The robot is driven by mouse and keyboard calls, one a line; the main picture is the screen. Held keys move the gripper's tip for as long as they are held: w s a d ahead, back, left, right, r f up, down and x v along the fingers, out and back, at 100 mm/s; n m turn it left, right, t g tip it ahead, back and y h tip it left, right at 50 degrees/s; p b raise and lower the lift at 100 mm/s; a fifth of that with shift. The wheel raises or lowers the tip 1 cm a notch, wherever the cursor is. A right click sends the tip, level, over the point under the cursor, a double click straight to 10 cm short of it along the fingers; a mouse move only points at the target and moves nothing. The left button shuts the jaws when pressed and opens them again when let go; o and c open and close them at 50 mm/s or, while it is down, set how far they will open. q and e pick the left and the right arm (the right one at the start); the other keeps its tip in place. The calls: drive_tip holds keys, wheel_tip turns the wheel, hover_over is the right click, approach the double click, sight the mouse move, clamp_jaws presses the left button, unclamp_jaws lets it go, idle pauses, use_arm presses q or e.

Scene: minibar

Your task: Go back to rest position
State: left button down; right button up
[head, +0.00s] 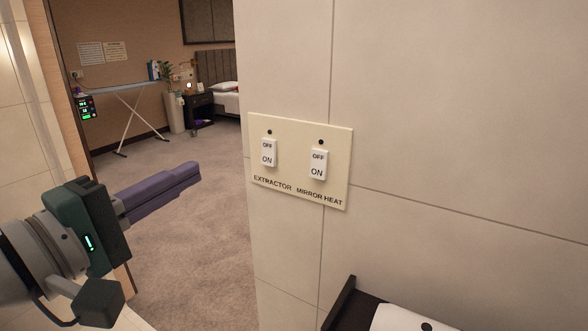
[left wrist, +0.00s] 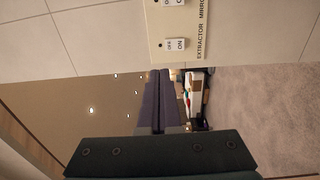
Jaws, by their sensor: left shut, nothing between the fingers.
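My left gripper (head: 198,170) comes in from the left in the head view. Its purple fingers are shut together with nothing between them, and they point right toward the wall. In the left wrist view the closed fingers (left wrist: 160,72) show at the centre. A cream switch plate (head: 300,195) is on the tiled wall, to the right of the fingertips and apart from them. It carries an extractor switch (head: 268,153) and a mirror heat switch (head: 318,164). The plate also shows at the top of the left wrist view (left wrist: 196,42). My right gripper is not in view.
The tiled wall (head: 450,120) fills the right side. A dark-edged shelf or counter (head: 345,300) with a white object (head: 405,319) is at the bottom. Through the doorway are carpet (head: 200,235), an ironing board (head: 125,88), a nightstand (head: 198,107) and a bed (head: 226,100).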

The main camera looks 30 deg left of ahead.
use_arm(q)
drive_tip(key=s+d+f+m+g+h, duration=0.2)
drive_tip(key=s+d+f+m+g, duration=0.15)
drive_tip(key=d+m, duration=0.35)
drive_tip(key=s+d+f+m+g+h, duration=0.2)
drive_tip(key=s+d+f+m+g, duration=0.1)
drive_tip(key=d+f+m+g, duration=0.3)
drive_tip(key=s+a+f+m+g+y, duration=0.3)
drive_tip(key=s+m+g+y, duration=0.25)
drive_tip(key=s, duration=0.45)
wheel_tip(320, 180, up, 30)
drive_tip(key=s+p, duration=0.1)
drive_tip(key=p, duration=2.8)
drive_tip(key=shift+s+a+f, duration=0.2)
drive_tip(key=shift+s+a, duration=0.05)
drive_tip(key=shift+a, duration=0.05)
drive_tip(key=shift+m, duration=0.25)
